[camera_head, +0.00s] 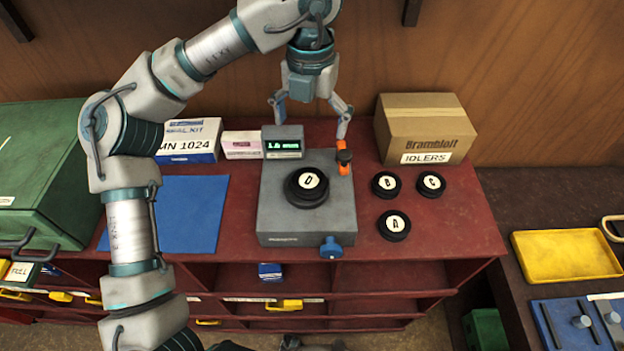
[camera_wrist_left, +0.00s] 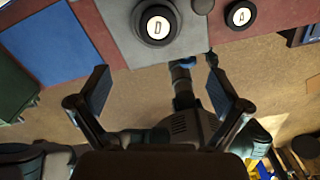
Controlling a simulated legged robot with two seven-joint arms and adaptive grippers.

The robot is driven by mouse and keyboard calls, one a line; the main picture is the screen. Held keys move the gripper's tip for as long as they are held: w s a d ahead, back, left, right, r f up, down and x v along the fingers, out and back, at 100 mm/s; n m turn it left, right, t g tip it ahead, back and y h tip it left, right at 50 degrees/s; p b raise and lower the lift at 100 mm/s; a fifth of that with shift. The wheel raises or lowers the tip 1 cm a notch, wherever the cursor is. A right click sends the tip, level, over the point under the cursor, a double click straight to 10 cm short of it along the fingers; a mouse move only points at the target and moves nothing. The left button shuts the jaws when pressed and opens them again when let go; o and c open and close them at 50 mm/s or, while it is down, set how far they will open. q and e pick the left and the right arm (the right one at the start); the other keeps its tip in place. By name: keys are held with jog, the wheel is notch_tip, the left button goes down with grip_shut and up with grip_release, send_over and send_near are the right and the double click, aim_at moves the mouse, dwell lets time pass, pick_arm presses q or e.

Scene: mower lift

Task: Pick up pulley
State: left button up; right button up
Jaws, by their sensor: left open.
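A black pulley marked D (camera_head: 307,187) sits on a grey gauge device (camera_head: 290,225) whose small display reads about 1.8 mm. Black pulleys marked B (camera_head: 386,184), C (camera_head: 431,184) and A (camera_head: 394,225) lie on the red bench to its right. My left gripper (camera_head: 311,112) is open and empty, above the rear of the device. In the left wrist view its fingers (camera_wrist_left: 158,92) stand wide apart, with pulley D (camera_wrist_left: 158,25) beyond them and pulley A (camera_wrist_left: 240,14) to the right. My right gripper is not identifiable.
A cardboard box labelled IDLERS (camera_head: 425,128) stands at the back right. A blue mat (camera_head: 190,215), a green case (camera_head: 45,170) and small boxes (camera_head: 190,140) are on the left. A yellow tray (camera_head: 566,255) lies on the right bench. An orange-and-black part (camera_head: 344,160) stands beside pulley D.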

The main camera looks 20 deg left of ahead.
pick_arm(q)
jog(key=r, duration=0.2)
jog(key=n+p, duration=0.5)
jog(key=p, duration=0.4)
send_over(308, 179)
jog(key=f, duration=1.2)
jog(key=shift+d, duration=0.25)
jog(key=shift+a+f+p, duration=0.35)
jog(key=shift+a+f, duration=0.15)
jog(key=shift+f, duration=0.15)
jog(key=f, duration=0.1)
jog(key=f+p, duration=0.1)
jog(key=f, duration=0.2)
jog(key=shift+d+f+p, duration=0.15)
jog(key=shift+d+p, duration=0.2)
jog(key=shift+d+f, duration=0.1)
jog(key=shift+d, duration=0.15)
jog(key=shift+c, duration=0.9)
jog(key=shift+a, duration=0.25)
jog(key=c, duration=1.2)
jog(key=shift+a, duration=0.15)
jog(key=shift+c, duration=0.9)
